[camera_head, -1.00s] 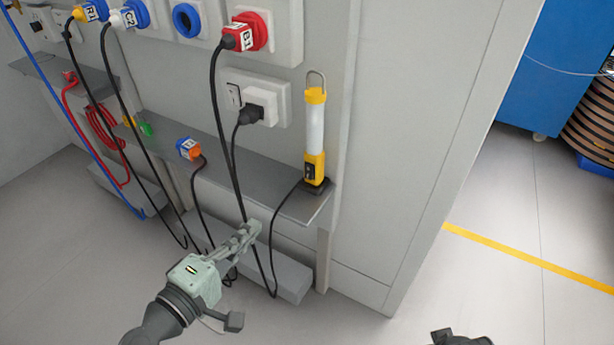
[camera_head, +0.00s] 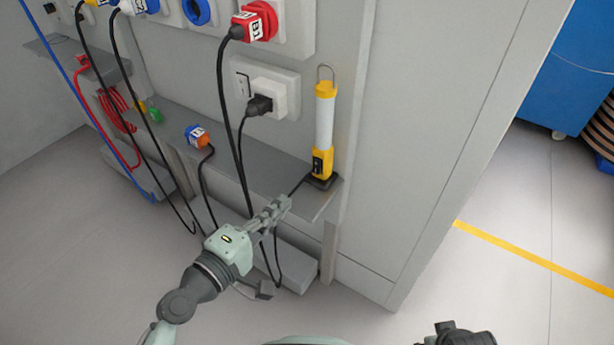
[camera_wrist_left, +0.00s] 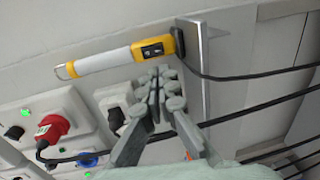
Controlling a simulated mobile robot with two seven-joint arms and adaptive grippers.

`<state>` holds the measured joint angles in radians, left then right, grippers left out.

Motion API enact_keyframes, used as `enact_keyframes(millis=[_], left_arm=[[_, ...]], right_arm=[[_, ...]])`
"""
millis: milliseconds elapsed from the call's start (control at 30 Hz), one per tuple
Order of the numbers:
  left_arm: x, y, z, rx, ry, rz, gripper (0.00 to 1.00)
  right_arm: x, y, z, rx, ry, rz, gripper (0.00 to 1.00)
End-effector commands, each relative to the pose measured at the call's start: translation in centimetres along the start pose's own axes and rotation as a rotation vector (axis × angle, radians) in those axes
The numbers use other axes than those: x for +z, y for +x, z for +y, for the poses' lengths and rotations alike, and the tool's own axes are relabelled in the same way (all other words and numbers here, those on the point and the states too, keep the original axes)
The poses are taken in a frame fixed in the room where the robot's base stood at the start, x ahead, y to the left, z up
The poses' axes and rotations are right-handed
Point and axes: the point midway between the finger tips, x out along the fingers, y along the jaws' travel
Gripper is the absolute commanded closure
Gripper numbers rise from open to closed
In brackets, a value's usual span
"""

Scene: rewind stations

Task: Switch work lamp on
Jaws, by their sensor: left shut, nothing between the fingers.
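The work lamp (camera_head: 325,128) stands upright at the right end of a grey shelf, with yellow ends, a white tube and a wire hook on top. A black switch panel shows on its lower yellow part. It also shows in the left wrist view (camera_wrist_left: 104,60), lying across the picture, with its switch panel (camera_wrist_left: 152,50) towards me. My left gripper (camera_head: 284,203) is shut and empty, in front of the shelf edge, below and left of the lamp, apart from it. In the left wrist view the fingertips (camera_wrist_left: 155,78) show just below the lamp's base. My right gripper's fingers are not visible.
The shelf (camera_head: 235,158) carries an orange-and-blue connector (camera_head: 197,136). Black cables hang in front of it near my left gripper. A red plug (camera_head: 254,22) and a white socket (camera_head: 270,95) are on the wall.

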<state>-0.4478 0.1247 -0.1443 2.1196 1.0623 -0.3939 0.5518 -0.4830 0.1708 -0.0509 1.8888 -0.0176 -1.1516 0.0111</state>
Motion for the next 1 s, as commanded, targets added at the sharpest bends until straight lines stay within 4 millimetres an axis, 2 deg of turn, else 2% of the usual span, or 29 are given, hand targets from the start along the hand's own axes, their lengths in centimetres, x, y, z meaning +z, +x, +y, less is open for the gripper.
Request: enact_keyframes(millis=[33, 200, 433, 600, 1000], left_arm=[[0.0, 1.3, 0.5, 0.005, -0.004, 0.0, 1.0], [0.0, 4.9, 0.3, 0.004, -0.002, 0.001, 1.0], [0.0, 8.5, 0.1, 0.001, -0.001, -0.001, 1.0], [0.0, 9.7, 0.0, -0.001, 0.001, -0.001, 1.0], [0.0, 9.8, -0.1, 0.0, 0.001, -0.001, 1.0]], right_arm=[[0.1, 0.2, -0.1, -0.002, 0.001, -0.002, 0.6], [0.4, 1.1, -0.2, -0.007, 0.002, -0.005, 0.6], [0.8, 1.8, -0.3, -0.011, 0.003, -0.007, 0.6], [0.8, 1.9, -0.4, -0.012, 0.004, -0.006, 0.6], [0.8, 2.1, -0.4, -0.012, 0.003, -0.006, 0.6]])
